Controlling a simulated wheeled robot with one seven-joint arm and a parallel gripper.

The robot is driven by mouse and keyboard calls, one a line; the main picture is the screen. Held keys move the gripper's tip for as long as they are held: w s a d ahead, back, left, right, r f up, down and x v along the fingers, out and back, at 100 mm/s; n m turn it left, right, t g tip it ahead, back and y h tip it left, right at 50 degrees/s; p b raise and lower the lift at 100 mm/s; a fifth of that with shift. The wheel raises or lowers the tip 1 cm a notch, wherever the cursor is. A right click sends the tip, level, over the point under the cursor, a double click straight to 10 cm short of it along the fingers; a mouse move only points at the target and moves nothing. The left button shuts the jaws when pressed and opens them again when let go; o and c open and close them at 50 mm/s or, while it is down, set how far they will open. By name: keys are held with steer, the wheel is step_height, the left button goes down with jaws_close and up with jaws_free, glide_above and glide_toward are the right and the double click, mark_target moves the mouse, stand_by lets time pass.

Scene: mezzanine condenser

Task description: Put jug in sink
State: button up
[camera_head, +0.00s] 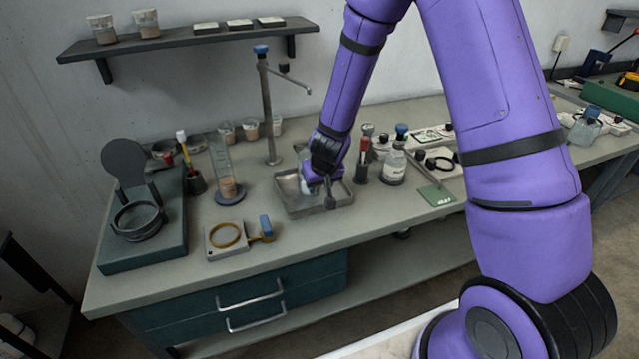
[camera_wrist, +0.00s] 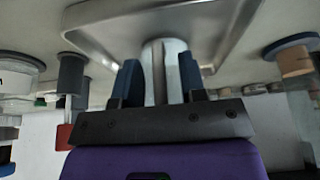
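The sink (camera_head: 290,203) is a shallow grey metal basin set in the bench; its rim also shows in the wrist view (camera_wrist: 100,14). My gripper (camera_head: 312,182) points down over the sink. In the wrist view my gripper (camera_wrist: 160,82) has its two blue fingers on either side of a pale, rounded jug (camera_wrist: 173,52), seemingly shut on it. In the head view only a pale bluish bit of the jug (camera_head: 304,185) shows beside my gripper, within the sink's outline. Whether the jug touches the sink floor cannot be told.
A tall tap (camera_head: 268,110) stands behind the sink. A glass cylinder (camera_head: 224,170) stands to the left. A blue-capped bottle (camera_head: 396,160) and a red-topped item (camera_head: 364,158) stand close on the right. The bench front (camera_head: 330,225) is clear.

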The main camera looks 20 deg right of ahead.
steer(key=v, duration=1.2)
stand_by(0.9)
steer(key=shift+r, duration=0.25)
steer(key=s+d+r+y, duration=0.25)
steer(key=s+r, duration=0.75)
steer(key=r, duration=0.5)
steer(key=s+d+r+h, duration=0.1)
steer(key=s+r, duration=0.3)
steer(key=s, duration=0.4)
steer(key=s+d+r+h, duration=0.1)
steer(key=s+d+r, duration=0.2)
steer(key=s, duration=0.5)
steer(key=shift+s+r+t, duration=0.4)
steer(key=shift+r, duration=0.3)
